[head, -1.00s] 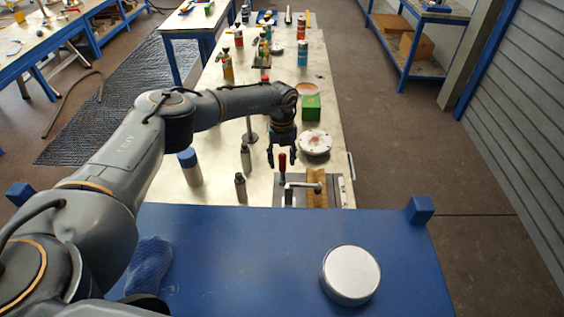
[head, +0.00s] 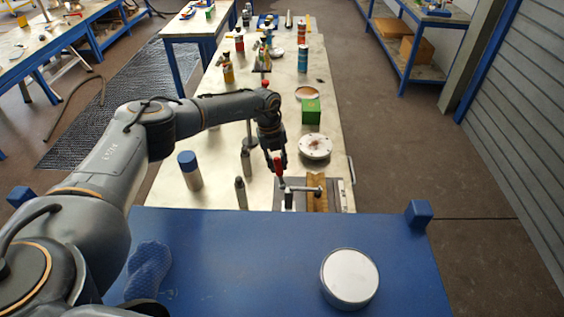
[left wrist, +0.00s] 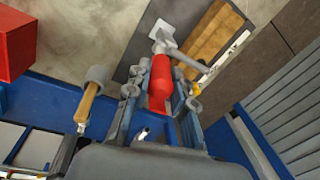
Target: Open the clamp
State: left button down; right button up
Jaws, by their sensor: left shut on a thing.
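The clamp (head: 301,189) stands on a grey plate at the near end of the metal table. Its red handle (head: 279,167) rises from it, leaning a little to the left. The clamp's bar reaches right over a wooden block (head: 317,194). My left gripper (head: 277,160) is shut on the red handle. In the left wrist view the red handle (left wrist: 160,82) lies between the fingers of the gripper (left wrist: 160,98), with the clamp's bar (left wrist: 187,59) and the wooden block (left wrist: 213,42) beyond. My right gripper is not in view.
A dark metal bottle (head: 240,192) and a blue-capped bottle (head: 190,170) stand left of the clamp. A round flanged part (head: 314,147) and a green box (head: 310,110) stand behind it. A white-topped round container (head: 350,278) rests on the blue surface in front.

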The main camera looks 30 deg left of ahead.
pick_arm(q)
jog(key=a+h+b, duration=0.1)
jog(key=s+a+t+h, duration=0.1)
jog(key=shift+s+a+f+h+b, duration=0.1)
jog(key=shift+a+f+h+b, duration=0.1)
jog(key=shift+f+h+b, duration=0.15)
jog(key=c, duration=1.1)
grip_release()
jog(key=shift+c, duration=0.2)
